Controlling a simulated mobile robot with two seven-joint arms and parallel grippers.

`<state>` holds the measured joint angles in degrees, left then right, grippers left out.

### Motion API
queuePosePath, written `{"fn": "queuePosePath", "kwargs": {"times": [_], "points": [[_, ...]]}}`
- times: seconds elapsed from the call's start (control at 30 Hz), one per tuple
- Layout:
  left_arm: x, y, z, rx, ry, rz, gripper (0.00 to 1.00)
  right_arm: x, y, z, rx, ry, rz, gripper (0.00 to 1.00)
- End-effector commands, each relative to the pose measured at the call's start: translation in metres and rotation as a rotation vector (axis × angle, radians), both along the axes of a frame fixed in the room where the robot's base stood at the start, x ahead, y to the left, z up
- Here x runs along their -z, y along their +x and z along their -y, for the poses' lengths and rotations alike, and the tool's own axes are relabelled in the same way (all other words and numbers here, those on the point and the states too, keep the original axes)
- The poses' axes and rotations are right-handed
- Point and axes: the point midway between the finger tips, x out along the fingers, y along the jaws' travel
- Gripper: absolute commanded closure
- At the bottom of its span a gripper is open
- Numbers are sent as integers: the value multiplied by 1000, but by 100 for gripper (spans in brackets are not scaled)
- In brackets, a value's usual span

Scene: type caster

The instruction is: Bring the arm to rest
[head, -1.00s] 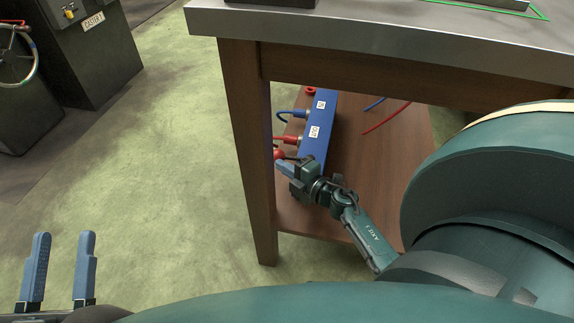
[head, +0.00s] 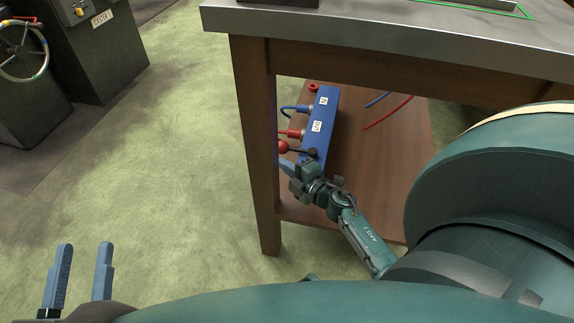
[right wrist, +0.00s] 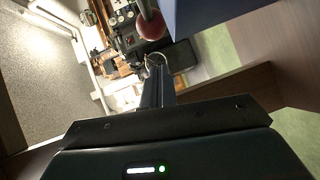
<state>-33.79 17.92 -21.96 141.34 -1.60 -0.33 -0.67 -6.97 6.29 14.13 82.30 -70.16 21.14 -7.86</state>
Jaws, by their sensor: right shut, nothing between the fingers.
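My right gripper (head: 284,165) is shut and empty. It is under the workbench, at the near end of a blue manifold box (head: 322,125) on the lower shelf. A lever with a red ball knob (head: 283,147) sticks out from the box's left side just beyond the fingertips; a small gap seems to separate them. In the right wrist view the shut fingers (right wrist: 158,88) point toward the red ball (right wrist: 152,26), beside the blue box (right wrist: 205,14). My left gripper (head: 78,278) is open and empty at the lower left, above the floor.
The workbench's wooden leg (head: 257,150) stands close to the left of my right gripper. The metal top (head: 400,38) overhangs it. Dark machines (head: 85,50) stand at the far left. The green floor between is clear.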

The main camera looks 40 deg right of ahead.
Motion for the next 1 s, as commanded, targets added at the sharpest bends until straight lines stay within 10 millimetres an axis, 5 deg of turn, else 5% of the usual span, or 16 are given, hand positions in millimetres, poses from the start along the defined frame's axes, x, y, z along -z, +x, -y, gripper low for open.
{"fn": "queuePosePath", "kwargs": {"times": [0.43,1.0], "points": [[0,1,-3,-34,53,-11,64,-13,-87,11,-1,2,-3,100],[4,0,-5,-38,64,-16,64,-14,-99,12,-1,1,-1,100]]}}
